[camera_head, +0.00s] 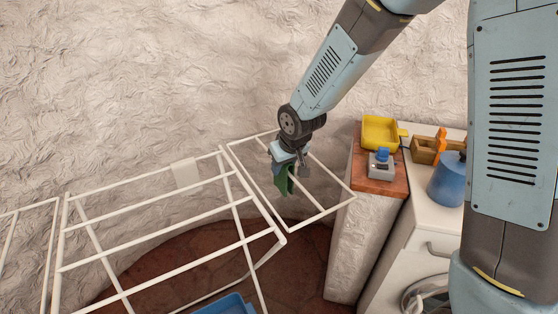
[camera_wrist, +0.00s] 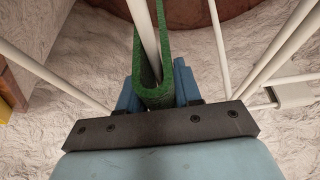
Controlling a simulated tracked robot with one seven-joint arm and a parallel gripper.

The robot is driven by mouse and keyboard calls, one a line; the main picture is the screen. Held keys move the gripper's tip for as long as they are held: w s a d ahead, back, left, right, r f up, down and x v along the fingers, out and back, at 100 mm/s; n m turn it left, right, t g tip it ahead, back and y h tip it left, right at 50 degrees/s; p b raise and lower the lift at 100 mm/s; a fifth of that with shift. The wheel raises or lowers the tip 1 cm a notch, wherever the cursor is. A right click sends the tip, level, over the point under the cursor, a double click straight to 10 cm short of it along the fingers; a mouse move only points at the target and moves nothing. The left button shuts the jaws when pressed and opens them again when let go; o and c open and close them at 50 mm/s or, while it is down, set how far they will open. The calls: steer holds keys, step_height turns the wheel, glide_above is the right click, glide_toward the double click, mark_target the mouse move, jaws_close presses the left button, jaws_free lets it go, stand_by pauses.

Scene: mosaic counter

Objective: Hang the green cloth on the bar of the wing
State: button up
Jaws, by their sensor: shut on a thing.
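The green cloth (camera_head: 283,182) hangs folded below my gripper (camera_head: 288,164) in the head view, within the outline of the rack's right wing (camera_head: 318,216). In the wrist view, the cloth (camera_wrist: 153,94) is a U-shaped fold pinched between the two blue fingers of my gripper (camera_wrist: 157,84). A white bar (camera_wrist: 147,35) shows between the cloth's two sides. Whether the cloth rests on that bar cannot be told. My gripper is shut on the cloth at its fold. The fingertips are partly hidden in the head view.
The white drying rack (camera_head: 150,237) fills the lower left. A blue container (camera_head: 226,306) stands below it. On the right, a wooden-topped ledge (camera_head: 376,185) carries a yellow tray (camera_head: 381,132) and a small grey device (camera_head: 381,170). A blue jug (camera_head: 447,180) stands farther right.

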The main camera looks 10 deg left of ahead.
steer(key=shift+f, duration=1.25)
steer(key=o, duration=1.1)
steer(key=shift+o, duration=0.2)
